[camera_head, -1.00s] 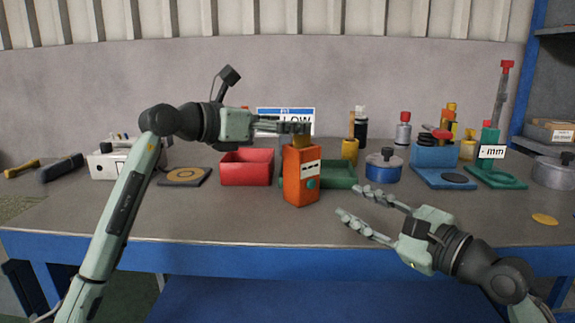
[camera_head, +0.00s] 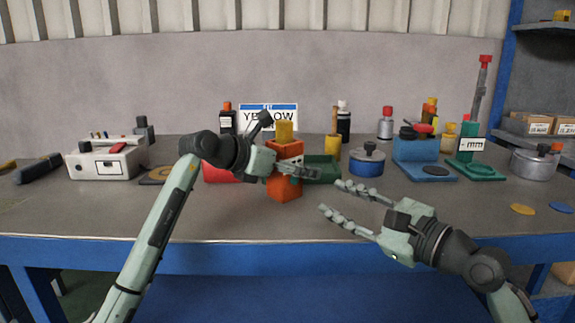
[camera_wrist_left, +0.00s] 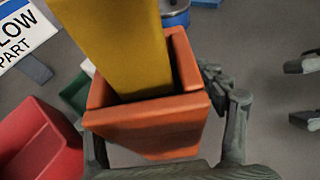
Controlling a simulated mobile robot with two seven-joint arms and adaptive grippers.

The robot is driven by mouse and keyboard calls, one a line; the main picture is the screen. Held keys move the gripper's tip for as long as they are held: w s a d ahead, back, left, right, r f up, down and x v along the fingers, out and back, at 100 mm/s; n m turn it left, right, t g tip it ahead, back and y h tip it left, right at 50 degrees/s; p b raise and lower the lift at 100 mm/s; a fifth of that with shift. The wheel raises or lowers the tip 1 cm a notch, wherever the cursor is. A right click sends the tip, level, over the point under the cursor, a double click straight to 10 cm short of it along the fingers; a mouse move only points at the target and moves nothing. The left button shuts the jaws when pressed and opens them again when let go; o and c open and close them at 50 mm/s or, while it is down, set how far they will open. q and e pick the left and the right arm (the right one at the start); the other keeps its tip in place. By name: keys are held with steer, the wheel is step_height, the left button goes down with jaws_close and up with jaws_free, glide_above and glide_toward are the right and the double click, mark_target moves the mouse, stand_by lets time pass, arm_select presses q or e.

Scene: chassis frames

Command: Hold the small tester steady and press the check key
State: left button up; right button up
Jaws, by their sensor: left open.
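The small tester (camera_head: 284,191) is an orange upright box on the bench, with a yellow block (camera_head: 284,132) rising from its open top. The left wrist view shows the tester (camera_wrist_left: 150,135) and the block (camera_wrist_left: 120,45) from close by. My left gripper (camera_head: 305,172) is open, with its fingers on either side of the tester at mid height; I cannot tell whether they touch it. One finger crosses its front and hides most of the teal key there. My right gripper (camera_head: 332,197) is open and empty, to the right of the tester and nearer the bench's front edge.
A red bin (camera_head: 220,173) and a green tray (camera_head: 322,170) stand close to the tester. A blue pot (camera_head: 367,166) and a blue stand (camera_head: 420,152) are farther right. A white box (camera_head: 105,163) is at left. The front strip of bench is mostly clear.

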arm_select(q)
steer(key=shift+w, duration=0.1)
steer(key=c, duration=1.5)
arm_select(e)
steer(key=shift+c, duration=0.4)
jaws_close()
stand_by(1.0)
